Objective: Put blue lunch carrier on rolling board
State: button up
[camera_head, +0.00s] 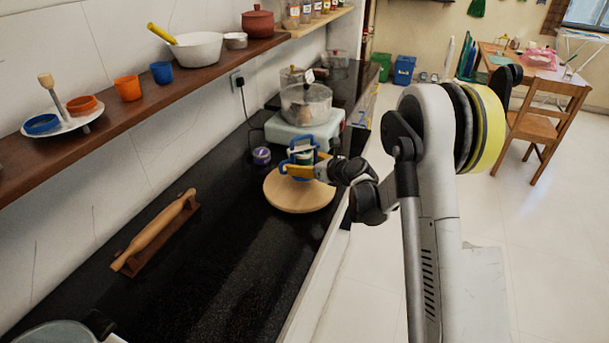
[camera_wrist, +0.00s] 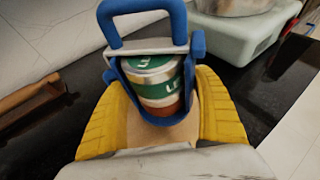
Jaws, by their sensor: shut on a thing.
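The blue lunch carrier (camera_head: 301,147) has a blue frame and handle around a stack of green, white and red tins. It stands roughly upright over the round wooden rolling board (camera_head: 297,200), which lies on the black counter. I cannot tell whether the carrier's base touches the board. My gripper (camera_head: 303,171) is shut on the carrier, with a yellow finger at its near side. In the wrist view the carrier (camera_wrist: 154,85) sits between both yellow fingers, its handle upright.
A pale green stove (camera_head: 312,133) with a steel pot (camera_head: 306,104) stands just behind the board. A small purple jar (camera_head: 261,155) is left of it. A rolling pin (camera_head: 155,234) rests on its stand at left. The near counter is mostly clear.

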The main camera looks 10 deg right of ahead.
jog(key=shift+f+b, duration=0.75)
jog(key=shift+f, duration=1)
